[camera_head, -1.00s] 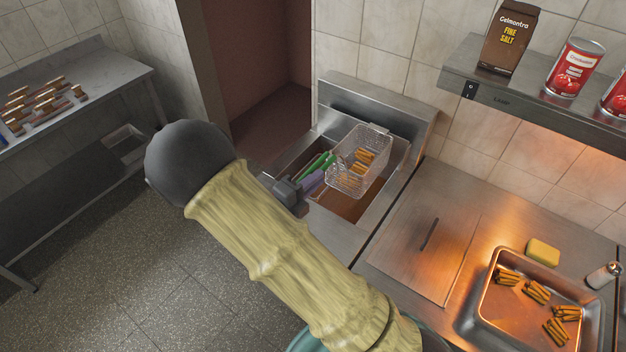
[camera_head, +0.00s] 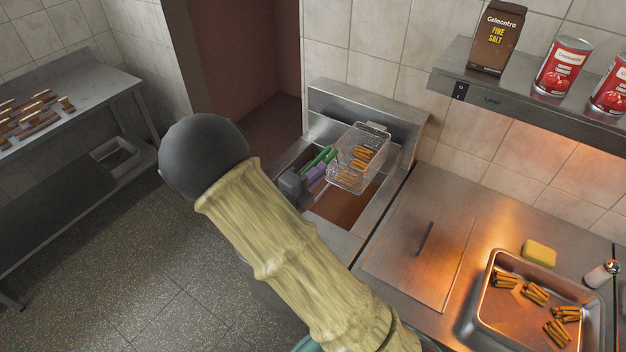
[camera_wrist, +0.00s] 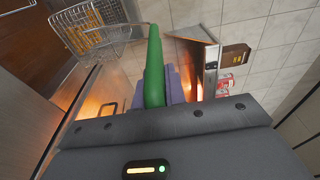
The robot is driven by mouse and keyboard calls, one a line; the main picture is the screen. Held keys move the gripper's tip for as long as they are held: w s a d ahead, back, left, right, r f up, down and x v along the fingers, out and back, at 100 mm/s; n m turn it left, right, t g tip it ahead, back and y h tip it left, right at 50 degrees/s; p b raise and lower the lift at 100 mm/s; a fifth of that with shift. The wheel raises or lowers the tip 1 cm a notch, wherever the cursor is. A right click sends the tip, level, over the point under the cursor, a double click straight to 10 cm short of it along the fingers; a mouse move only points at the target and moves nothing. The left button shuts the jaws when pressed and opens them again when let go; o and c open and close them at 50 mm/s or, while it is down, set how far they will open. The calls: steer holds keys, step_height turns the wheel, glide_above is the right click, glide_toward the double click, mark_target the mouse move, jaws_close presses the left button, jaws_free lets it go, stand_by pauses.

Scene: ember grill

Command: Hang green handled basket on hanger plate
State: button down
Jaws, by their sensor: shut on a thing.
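The green handled basket (camera_head: 347,176) is a wire mesh basket with several brown fries in it. It is above the fryer well at the back, close to the metal back panel of the fryer, which appears to be the hanger plate (camera_head: 370,108). Whether the basket touches the plate I cannot tell. My gripper (camera_head: 314,170) is shut on the green handle, left of the basket. In the wrist view the green handle (camera_wrist: 154,72) runs between the purple fingers, and the basket (camera_wrist: 88,32) shows at the upper left.
The fryer well (camera_head: 345,208) holds brown oil below the basket. To the right are a steel counter, a tray (camera_head: 484,318) of fries, a yellow sponge (camera_head: 539,252) and a shaker (camera_head: 602,274). A shelf (camera_head: 450,70) with a salt bag and cans juts from the wall.

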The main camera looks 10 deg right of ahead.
steer(key=shift+f, duration=1.5)
steer(key=shift+f+b, duration=0.5)
steer(key=shift+f, duration=0.05)
steer(key=c, duration=1.4)
jaws_free()
steer(key=shift+o, duration=0.2)
steer(key=shift+f, duration=0.1)
steer(key=b+v, duration=0.4)
steer(key=v, duration=1.3)
steer(key=shift+a, duration=0.2)
steer(key=shift+s+d, duration=0.1)
